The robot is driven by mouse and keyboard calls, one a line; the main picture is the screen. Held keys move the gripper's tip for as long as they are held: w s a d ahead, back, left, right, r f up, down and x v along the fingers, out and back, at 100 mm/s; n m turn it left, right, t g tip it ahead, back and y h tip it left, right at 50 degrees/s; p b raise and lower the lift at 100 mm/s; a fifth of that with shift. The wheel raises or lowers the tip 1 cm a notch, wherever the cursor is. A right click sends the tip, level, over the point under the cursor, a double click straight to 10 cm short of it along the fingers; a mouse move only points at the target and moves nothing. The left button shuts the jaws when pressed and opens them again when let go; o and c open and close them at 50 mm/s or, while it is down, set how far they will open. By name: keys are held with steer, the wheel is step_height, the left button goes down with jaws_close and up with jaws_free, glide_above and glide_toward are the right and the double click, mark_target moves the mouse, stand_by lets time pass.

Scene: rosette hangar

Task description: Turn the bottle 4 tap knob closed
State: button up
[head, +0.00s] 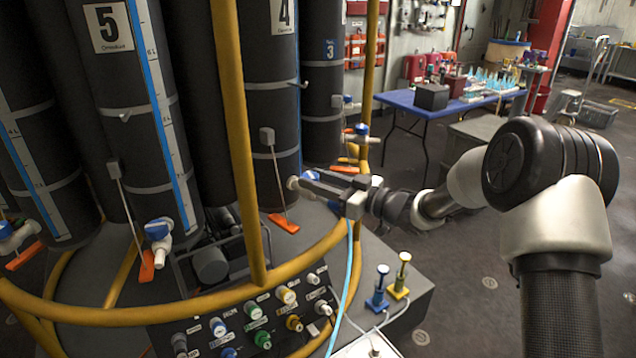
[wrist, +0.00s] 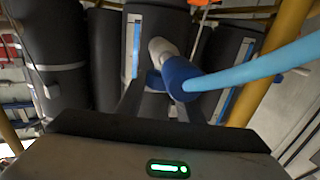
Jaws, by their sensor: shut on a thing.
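Bottle 4 (head: 271,90) is a tall black cylinder with a "4" label, in the middle of the head view. Its white tap (head: 293,183) sticks out low on its front and also shows in the wrist view (wrist: 160,48). My gripper (head: 308,187) is at this tap, its fingers pointing left toward the bottle. The fingers are shut on the blue tap knob (wrist: 154,80), which they partly hide. A blue fitting (wrist: 178,76) with a light blue hose (wrist: 262,66) lies in front of the knob in the wrist view. The knob's exact angle is hard to tell.
Bottle 5 (head: 125,90) and its blue-knobbed tap (head: 157,230) stand to the left; bottle 3 (head: 322,90) is behind. A yellow rail (head: 238,140) runs close by. A connector panel (head: 250,318) is below. The blue table (head: 440,106) stands farther back.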

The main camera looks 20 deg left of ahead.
steer(key=m+t+h+b, duration=0.1)
steer(key=m+t+b, duration=0.1)
steer(key=t+b, duration=0.1)
steer(key=s+f+m+t+h+b, duration=0.1)
steer(key=t+b, duration=0.1)
steer(key=shift+a+m+h, duration=0.25)
steer(key=shift+m+h, duration=0.05)
steer(key=shift+s+a+r+m+t+h+b, duration=0.15)
steer(key=shift+a+m+t+h+b, duration=0.1)
steer(key=shift+m+t+h+b, duration=1.2)
steer(key=shift+s+a+r+m+t+h+b, duration=0.15)
steer(key=shift+m+t+h+b, duration=0.65)
steer(key=shift+m+h, duration=1.25)
steer(key=shift+a+r+m+t+h+b, duration=0.25)
steer(key=shift+m+t+h+b, duration=0.9)
steer(key=shift+h, duration=1.25)
steer(key=shift+w+h+p, duration=0.1)
steer(key=shift+h+p, duration=0.2)
steer(key=shift+p, duration=0.05)
steer(key=o, duration=1.1)
steer(key=shift+c, duration=0.2)
steer(key=s+d+p, duration=0.2)
steer(key=s, duration=1.5)
steer(key=shift+s+d, duration=0.15)
steer(key=shift+d, duration=0.05)
